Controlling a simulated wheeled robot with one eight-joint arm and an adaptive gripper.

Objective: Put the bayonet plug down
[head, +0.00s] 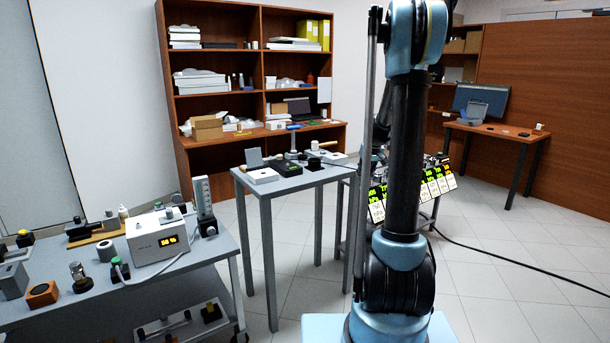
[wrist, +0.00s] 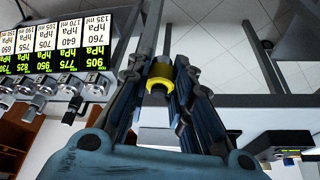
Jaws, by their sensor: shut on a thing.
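The bayonet plug (wrist: 160,76), a small dark cylinder with a yellow collar, sits between the fingers of my gripper (wrist: 162,66) in the wrist view. The fingers are shut on it from both sides, and it is held off any surface that I can make out. In the head view my own arm stands in front, and I cannot make out the gripper or the plug there.
A row of pressure displays (wrist: 60,50) with metal valves fills the left of the wrist view; the displays (head: 433,188) also show behind my arm in the head view. A grey table (head: 262,187) and an equipment-covered bench (head: 205,262) stand left. Open floor lies right, crossed by a black cable (head: 520,268).

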